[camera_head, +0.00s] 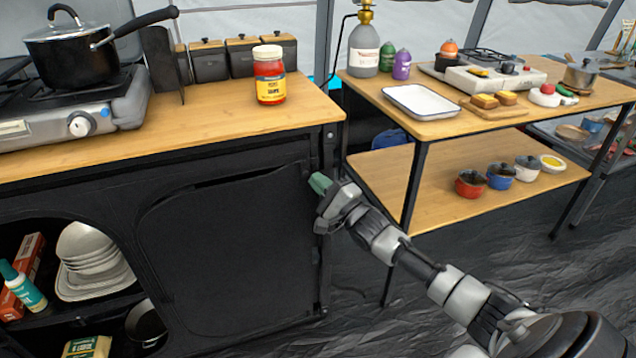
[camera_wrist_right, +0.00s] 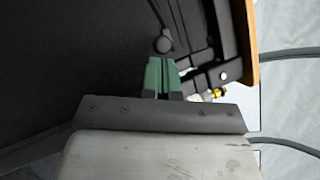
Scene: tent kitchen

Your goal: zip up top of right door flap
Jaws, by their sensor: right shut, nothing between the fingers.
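The right door flap (camera_head: 225,250) is a dark fabric panel on the front of the black cabinet under the left counter. Its upper edge curves, and a dark gap shows along the top. My right gripper (camera_head: 320,184) is at the flap's upper right corner, near the cabinet's right post. In the right wrist view its green fingers (camera_wrist_right: 162,76) are closed together with nothing between them. A small round grey piece (camera_wrist_right: 163,45), perhaps the zip pull, sits just beyond the fingertips with a thin cord or seam running from it. I cannot tell whether the fingers touch it. My left gripper is out of view.
The wooden counter (camera_head: 200,125) overhangs the cabinet and holds a jar (camera_head: 269,75) and a stove with a pot (camera_head: 72,50). The open left compartment holds white bowls (camera_head: 90,262). A two-tier table (camera_head: 385,180) stands close on the right.

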